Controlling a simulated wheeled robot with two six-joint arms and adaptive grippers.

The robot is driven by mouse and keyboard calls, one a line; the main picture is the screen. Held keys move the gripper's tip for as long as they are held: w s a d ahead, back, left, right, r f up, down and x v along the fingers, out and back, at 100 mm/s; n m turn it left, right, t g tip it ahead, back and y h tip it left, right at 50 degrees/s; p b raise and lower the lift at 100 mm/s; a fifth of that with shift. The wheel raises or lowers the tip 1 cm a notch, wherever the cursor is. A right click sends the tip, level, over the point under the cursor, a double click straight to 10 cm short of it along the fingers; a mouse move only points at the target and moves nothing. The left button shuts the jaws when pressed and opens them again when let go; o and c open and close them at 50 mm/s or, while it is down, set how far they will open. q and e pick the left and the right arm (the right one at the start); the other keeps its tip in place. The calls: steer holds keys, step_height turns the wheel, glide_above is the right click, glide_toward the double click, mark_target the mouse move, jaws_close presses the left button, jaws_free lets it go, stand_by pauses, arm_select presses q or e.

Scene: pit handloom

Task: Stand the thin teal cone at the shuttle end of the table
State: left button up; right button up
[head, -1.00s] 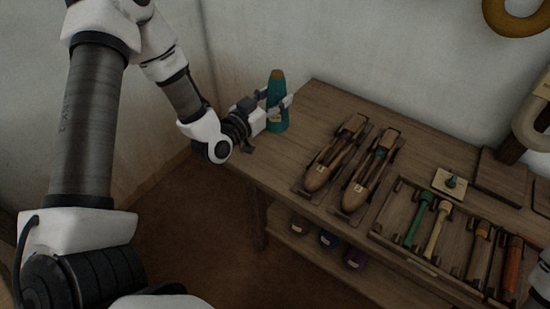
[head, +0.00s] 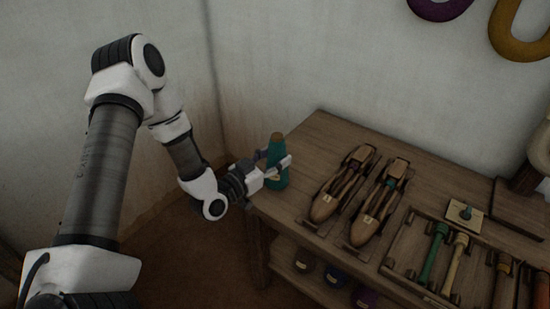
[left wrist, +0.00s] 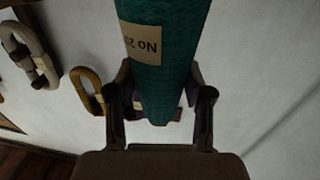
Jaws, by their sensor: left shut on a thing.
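The thin teal cone (head: 277,178) has a brown tip and a pale label. It is upright at the left end of the wooden table (head: 315,135), beside the shuttles. My left gripper (head: 276,166) is shut on it, coming from the left with a finger on either side. The left wrist view shows the cone (left wrist: 166,70) between both fingers, with its label partly readable. I cannot tell whether its base touches the tabletop. Two wooden boat shuttles (head: 340,185) (head: 382,202) lie to the right of the cone. My right gripper is out of view.
A tray (head: 410,247) of bobbins, green and cream among them, lies right of the shuttles. Dark balls (head: 334,277) sit on the lower shelf. The table's back left corner is bare.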

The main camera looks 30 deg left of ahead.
arm_select(q)
steer(key=shift+f, duration=0.25)
steer(key=o, duration=1.2)
steer(key=shift+r, duration=0.1)
steer(key=shift+r, duration=0.15)
steer(key=p+v, duration=0.3)
steer(key=v, duration=0.9)
steer(key=shift+p, duration=0.35)
steer(key=shift+d, duration=0.1)
